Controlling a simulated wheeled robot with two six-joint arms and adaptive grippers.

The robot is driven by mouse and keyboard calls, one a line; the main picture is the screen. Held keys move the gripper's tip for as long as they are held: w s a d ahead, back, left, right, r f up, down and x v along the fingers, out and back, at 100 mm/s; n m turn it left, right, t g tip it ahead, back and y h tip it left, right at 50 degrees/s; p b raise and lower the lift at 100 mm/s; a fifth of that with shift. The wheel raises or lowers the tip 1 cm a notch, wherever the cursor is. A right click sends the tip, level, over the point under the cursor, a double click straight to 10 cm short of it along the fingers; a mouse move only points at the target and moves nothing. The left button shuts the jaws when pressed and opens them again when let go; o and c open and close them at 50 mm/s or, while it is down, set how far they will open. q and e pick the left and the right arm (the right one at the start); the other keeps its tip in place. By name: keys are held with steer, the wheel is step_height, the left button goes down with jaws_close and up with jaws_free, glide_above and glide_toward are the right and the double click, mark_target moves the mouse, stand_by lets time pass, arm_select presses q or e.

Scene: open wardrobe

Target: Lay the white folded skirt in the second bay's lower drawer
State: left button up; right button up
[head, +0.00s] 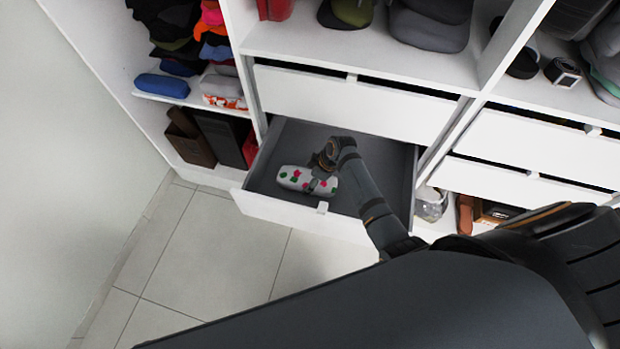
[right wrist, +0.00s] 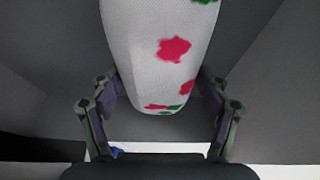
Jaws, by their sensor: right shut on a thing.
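The white folded skirt (head: 300,180) with pink and green spots is inside the open lower drawer (head: 262,206) of the second bay. In the right wrist view the skirt (right wrist: 160,55) fills the space between the fingers. My right gripper (head: 322,179) is shut on the skirt's right end in the head view. The skirt appears low in the drawer; I cannot tell whether it touches the bottom. The drawer's grey inside shows no other item. My left gripper is not in view.
A closed drawer (head: 350,103) is directly above the open one. A shelf with caps (head: 347,12) is above that. Folded clothes and a dark box (head: 190,140) stand in the left bay. Closed drawers (head: 540,140) are to the right. The tiled floor (head: 215,250) in front is clear.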

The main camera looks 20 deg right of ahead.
mark_target(310, 178)
steer(key=shift+f+b, duration=0.3)
steer(key=shift+f, duration=0.3)
stand_by(0.4)
steer(key=o, duration=0.9)
steer(key=shift+r, duration=0.1)
steer(key=shift+c, duration=0.2)
step_height(310, 178, up, 9)
steer(key=p, duration=0.9)
